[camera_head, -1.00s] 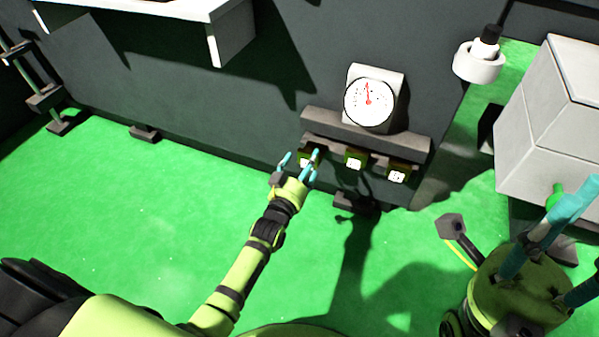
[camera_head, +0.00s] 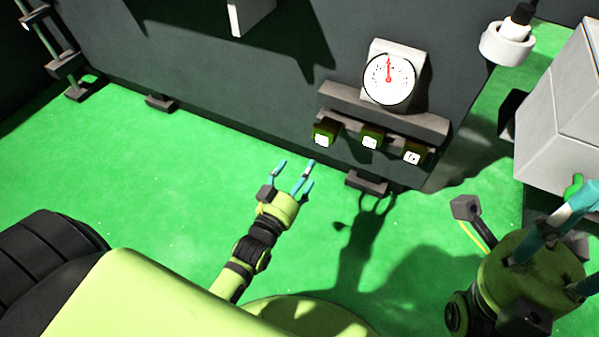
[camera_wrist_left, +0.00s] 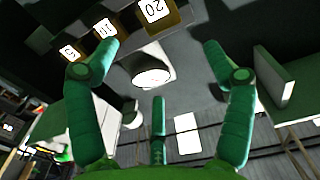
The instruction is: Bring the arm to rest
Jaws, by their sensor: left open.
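My left gripper (camera_head: 297,174) is open and empty, with teal fingers spread.
A round white gauge (camera_head: 388,80) with a red needle sits above the blocks on the dark machine wall (camera_head: 200,70). A pale grey box (camera_head: 560,125) stands at the right. Green floor (camera_head: 150,190) is clear at left.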

